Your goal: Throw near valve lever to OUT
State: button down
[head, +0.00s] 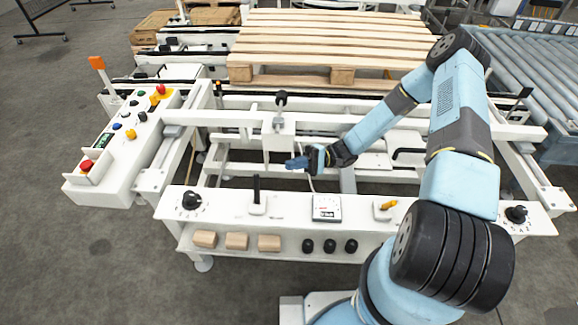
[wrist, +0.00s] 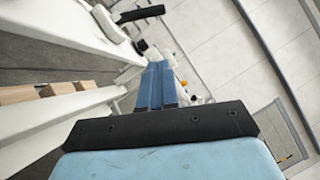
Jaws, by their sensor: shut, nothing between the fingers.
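A black lever (head: 256,188) stands about upright on a white base on the front panel, left of the small dial. A second lever with a black knob (head: 281,98) stands on a white block farther back. Which one the task calls near is not labelled legibly; the front one is closer to me. My gripper (head: 296,162) is shut and empty above the frame, behind and right of the front lever, apart from it. In the wrist view its blue fingers (wrist: 155,84) are together. A black handle on a white base (wrist: 110,22) shows at the upper left there.
The front panel has a dial gauge (head: 327,207), a yellow handle (head: 388,205) and black knobs at both ends. Wooden blocks (head: 237,241) and black knobs lie on the shelf below. A control box (head: 125,140) stands left; a wooden pallet (head: 330,45) lies behind.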

aim_at(257, 189)
jog(key=s+a+r, duration=0.3)
jog(key=s+a, duration=0.4)
jog(key=a, duration=0.1)
jog(key=shift+r, duration=0.25)
